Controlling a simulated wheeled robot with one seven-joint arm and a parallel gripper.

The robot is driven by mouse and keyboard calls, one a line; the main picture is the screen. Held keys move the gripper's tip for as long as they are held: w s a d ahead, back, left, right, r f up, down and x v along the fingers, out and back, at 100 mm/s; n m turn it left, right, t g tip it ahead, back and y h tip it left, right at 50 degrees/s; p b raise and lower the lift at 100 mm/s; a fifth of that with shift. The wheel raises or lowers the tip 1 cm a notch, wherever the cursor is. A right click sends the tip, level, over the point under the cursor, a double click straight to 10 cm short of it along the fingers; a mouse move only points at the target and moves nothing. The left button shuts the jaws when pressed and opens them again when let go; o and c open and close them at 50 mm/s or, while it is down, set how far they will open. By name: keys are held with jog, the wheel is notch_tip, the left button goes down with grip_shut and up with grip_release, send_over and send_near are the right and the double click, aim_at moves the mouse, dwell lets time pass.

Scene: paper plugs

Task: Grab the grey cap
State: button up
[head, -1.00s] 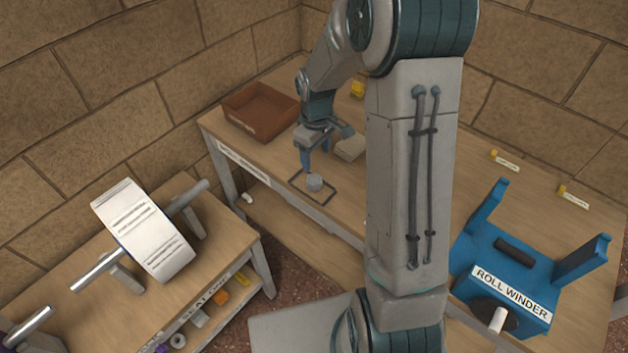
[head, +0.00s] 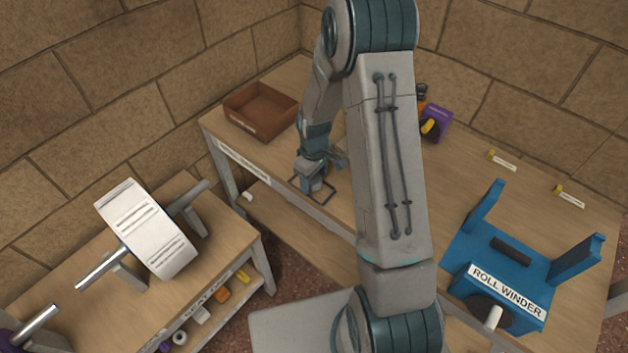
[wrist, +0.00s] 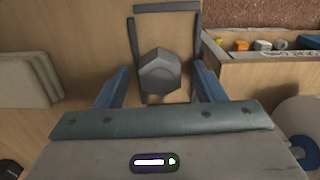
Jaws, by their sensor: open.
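The grey cap (wrist: 160,75) is a faceted, dark grey piece on the wooden bench, inside a thin dark rectangular outline (wrist: 167,8). In the wrist view it lies ahead of and between the two blue fingers of my gripper (wrist: 158,88), which are spread apart with clear gaps on both sides. In the head view my gripper (head: 312,186) is down at the outline near the bench's front edge. The cap is hard to make out there, as the gripper mostly covers it.
A brown tray (head: 262,110) stands at the bench's back left. A beige block stack (wrist: 27,80) lies left of the gripper in the wrist view. The blue roll winder (head: 510,265) is at the right. A side bench with a large white roll (head: 146,228) stands at the left.

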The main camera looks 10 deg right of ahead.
jog(key=shift+c, duration=0.3)
jog(key=c, duration=1)
jog(key=shift+o, duration=0.2)
jog(key=shift+r, duration=0.1)
